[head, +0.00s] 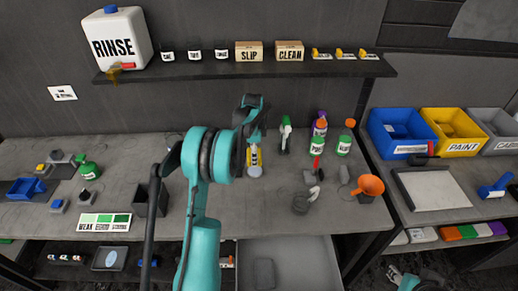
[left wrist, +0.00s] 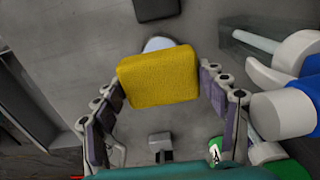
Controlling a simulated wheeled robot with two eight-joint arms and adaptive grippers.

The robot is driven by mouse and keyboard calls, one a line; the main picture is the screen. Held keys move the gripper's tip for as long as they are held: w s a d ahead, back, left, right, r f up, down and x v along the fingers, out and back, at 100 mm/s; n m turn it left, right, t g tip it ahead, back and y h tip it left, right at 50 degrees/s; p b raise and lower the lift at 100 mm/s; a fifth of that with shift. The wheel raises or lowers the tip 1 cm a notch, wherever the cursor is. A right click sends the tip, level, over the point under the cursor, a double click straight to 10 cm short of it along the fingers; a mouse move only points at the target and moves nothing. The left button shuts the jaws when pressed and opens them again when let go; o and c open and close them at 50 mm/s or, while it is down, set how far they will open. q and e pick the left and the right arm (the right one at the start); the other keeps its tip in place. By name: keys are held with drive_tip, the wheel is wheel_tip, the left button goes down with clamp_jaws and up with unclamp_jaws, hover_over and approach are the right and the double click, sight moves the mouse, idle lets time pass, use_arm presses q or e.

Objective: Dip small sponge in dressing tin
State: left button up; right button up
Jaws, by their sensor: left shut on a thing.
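A yellow sponge block (left wrist: 158,78) is between the fingers of my left gripper (left wrist: 162,85) in the left wrist view, and the gripper is shut on it. In the head view my left gripper (head: 250,112) is above the middle of the workbench, and its arm hides part of the bench. A yellow and white item (head: 254,160) shows just below it; I cannot tell whether this is a bottle or the sponge.
Spray bottles (head: 344,143) stand at the back right of the bench, near an orange funnel (head: 370,186). A black open box (head: 151,200) stands left of my arm. A shelf (head: 250,68) with a RINSE jug (head: 118,38) hangs above. Blue (head: 397,133) and yellow bins stand right.

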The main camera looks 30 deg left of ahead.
sight(255, 171)
use_arm(q)
drive_tip(key=shift+w+f, duration=0.2)
drive_tip(key=shift+f, duration=0.1)
drive_tip(key=shift+s+f+b, duration=0.1)
drive_tip(key=shift+f+b, duration=0.45)
drive_tip(key=shift+f, duration=0.05)
drive_tip(key=shift+f+b, duration=1.2)
drive_tip(key=shift+f, duration=0.95)
drive_tip(key=shift+f+b, duration=0.45)
drive_tip(key=shift+f, duration=0.05)
drive_tip(key=shift+r+p, duration=2)
drive_tip(key=shift+r, duration=1.55)
drive_tip(key=shift+f, duration=0.1)
